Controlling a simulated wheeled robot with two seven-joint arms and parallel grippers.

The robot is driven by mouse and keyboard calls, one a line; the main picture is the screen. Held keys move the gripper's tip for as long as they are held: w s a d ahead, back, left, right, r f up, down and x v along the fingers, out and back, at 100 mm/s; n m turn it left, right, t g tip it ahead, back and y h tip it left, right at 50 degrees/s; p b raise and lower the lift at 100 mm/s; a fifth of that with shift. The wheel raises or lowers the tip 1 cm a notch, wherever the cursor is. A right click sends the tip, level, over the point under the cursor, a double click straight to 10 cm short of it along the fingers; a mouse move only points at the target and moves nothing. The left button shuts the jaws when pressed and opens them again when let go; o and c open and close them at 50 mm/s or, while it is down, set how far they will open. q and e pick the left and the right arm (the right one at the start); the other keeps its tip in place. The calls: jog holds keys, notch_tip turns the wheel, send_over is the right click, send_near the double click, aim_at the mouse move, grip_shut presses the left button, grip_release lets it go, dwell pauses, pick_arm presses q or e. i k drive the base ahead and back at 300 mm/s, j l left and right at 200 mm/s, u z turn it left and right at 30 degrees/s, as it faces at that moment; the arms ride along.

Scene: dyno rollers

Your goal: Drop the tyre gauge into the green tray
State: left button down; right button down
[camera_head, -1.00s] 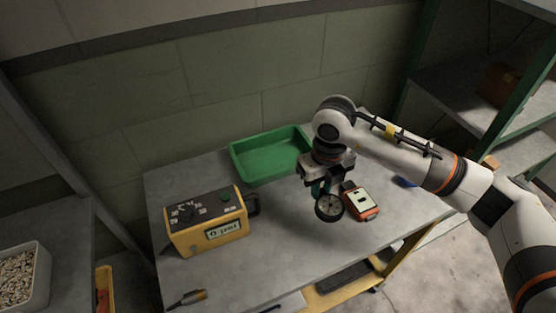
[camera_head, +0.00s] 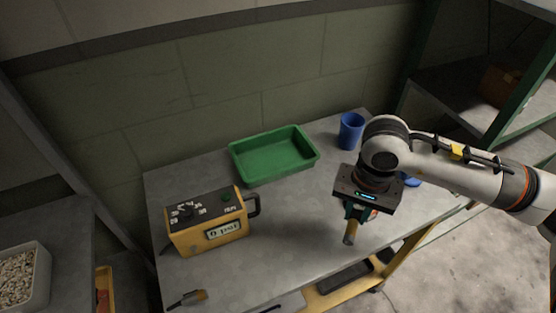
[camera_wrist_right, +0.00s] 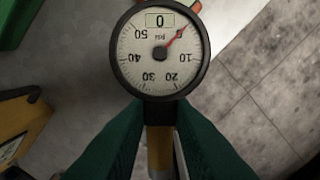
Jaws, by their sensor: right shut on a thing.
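The tyre gauge shows in the right wrist view as a round white dial (camera_wrist_right: 160,50) with a black rim and a red needle. Its yellow handle (camera_wrist_right: 160,150) lies between the green fingers of my right gripper (camera_head: 355,212), which is shut on it. In the head view the yellow handle end (camera_head: 350,233) points down below the fingers over the table, and the dial is hidden. The empty green tray (camera_head: 275,181) stands at the back of the table, left of and behind my right gripper. My left gripper is not in view.
A yellow and black box with a display (camera_head: 210,232) stands at the table's left. A blue cup (camera_head: 350,131) stands at the back right. A red-orange device is mostly hidden behind my right gripper. The grey tabletop (camera_head: 290,225) is clear in the middle.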

aim_at(276, 160)
jog(key=i+l, duration=0.1)
jog(key=l, duration=0.3)
jog(key=i+l, duration=0.1)
jog(key=l, duration=0.25)
jog(key=i+l, duration=0.1)
jog(key=l, duration=0.3)
jog(key=l+u, duration=0.15)
jog(key=u, duration=1.55)
